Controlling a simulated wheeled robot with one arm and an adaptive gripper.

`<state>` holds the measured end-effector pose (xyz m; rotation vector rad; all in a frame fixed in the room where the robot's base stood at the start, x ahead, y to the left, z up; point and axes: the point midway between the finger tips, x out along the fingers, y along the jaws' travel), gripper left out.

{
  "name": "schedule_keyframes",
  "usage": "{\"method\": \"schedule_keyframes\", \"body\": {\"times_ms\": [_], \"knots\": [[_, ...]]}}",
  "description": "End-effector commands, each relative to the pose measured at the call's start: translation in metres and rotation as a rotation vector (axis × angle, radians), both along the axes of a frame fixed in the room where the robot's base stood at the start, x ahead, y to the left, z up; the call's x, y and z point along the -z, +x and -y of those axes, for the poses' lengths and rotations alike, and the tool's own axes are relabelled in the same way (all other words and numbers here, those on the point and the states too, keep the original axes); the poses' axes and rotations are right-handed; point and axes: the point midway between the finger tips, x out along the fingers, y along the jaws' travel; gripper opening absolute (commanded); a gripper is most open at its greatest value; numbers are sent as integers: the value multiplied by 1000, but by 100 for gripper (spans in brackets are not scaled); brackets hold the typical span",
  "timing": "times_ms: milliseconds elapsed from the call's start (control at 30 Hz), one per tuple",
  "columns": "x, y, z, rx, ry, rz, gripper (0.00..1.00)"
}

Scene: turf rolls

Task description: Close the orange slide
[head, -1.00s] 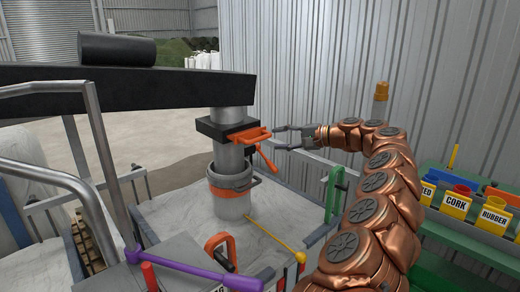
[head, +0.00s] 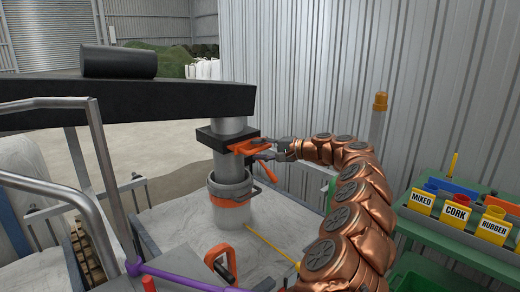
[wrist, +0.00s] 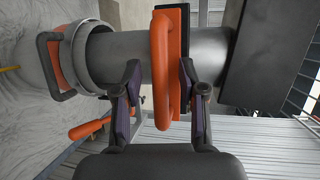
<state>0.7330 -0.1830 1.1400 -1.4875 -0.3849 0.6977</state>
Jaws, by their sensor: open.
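The orange slide (head: 244,147) sits in a black housing (head: 213,137) around the grey vertical pipe, and its handle sticks out to the right. In the wrist view the slide's looped orange handle (wrist: 160,75) stands between my two fingers. My gripper (head: 262,151) is open at the handle, with one finger on each side of it. In the wrist view my gripper (wrist: 160,85) shows gaps between the fingers and the handle. How far the plate is out of the housing is partly hidden by the handle.
An orange lever (head: 265,170) points down right below the slide. Yellow bins labelled MIXED, CORK and RUBBER (head: 492,226) stand at the right. A corrugated wall (head: 330,70) is behind my arm.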

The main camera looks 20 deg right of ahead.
Motion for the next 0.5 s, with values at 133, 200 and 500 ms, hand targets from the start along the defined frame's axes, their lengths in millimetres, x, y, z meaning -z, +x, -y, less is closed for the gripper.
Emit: {"method": "schedule_keyframes", "body": {"times_ms": [133,200,500], "knots": [[0,0,0,0,0,0,41],[0,0,0,-1,0,0,36],[0,0,0,-1,0,0,5]]}}
